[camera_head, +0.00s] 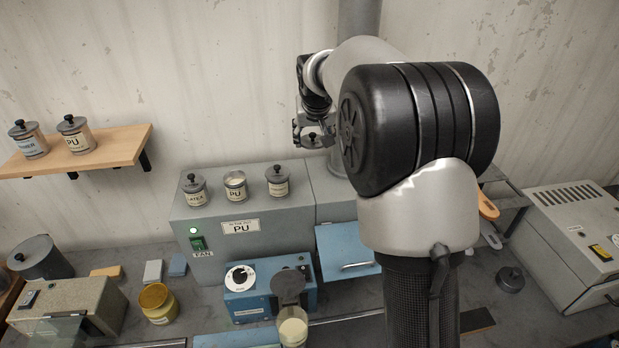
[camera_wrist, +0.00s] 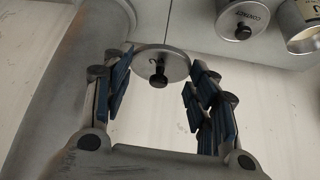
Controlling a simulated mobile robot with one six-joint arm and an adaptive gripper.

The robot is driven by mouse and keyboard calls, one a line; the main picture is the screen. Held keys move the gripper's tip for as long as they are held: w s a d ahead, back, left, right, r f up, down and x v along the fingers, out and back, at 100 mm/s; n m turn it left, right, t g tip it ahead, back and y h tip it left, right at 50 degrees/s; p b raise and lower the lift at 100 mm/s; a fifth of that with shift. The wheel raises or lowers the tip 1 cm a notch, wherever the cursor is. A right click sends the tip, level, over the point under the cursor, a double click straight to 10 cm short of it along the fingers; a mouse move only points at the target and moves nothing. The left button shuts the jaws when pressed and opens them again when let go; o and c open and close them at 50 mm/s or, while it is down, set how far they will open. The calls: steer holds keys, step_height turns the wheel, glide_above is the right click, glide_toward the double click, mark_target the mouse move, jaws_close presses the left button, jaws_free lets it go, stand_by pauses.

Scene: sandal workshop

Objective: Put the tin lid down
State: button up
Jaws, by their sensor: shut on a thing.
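My gripper (camera_head: 313,128) is shut on a round grey tin lid (camera_wrist: 172,62) with a dark knob, its rim between the two fingers in the wrist view. In the head view the lid (camera_head: 313,141) is small and partly hidden by the fingers, in the air above the right end of the grey cabinet. An open PU tin (camera_head: 235,190) with pale contents stands on the cabinet between two lidded tins. In the wrist view the open tin (camera_wrist: 303,38) is at the upper right, apart from the held lid.
The lidded LATEX tin (camera_head: 195,193) and CONTACT tin (camera_head: 278,184) flank the open tin on the grey cabinet (camera_head: 262,258). A wooden shelf (camera_head: 115,148) with two lidded tins is at the left. Another dark lid (camera_head: 510,281) lies on the bench at the right.

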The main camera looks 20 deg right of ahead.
step_height(320, 180, down, 14)
steer(key=shift+w+r, duration=0.15)
steer(key=shift+a, duration=0.1)
stand_by(0.3)
steer(key=shift+f+b, duration=0.5)
steer(key=shift+b, duration=0.1)
steer(key=shift+f, duration=0.1)
steer(key=o, duration=0.6)
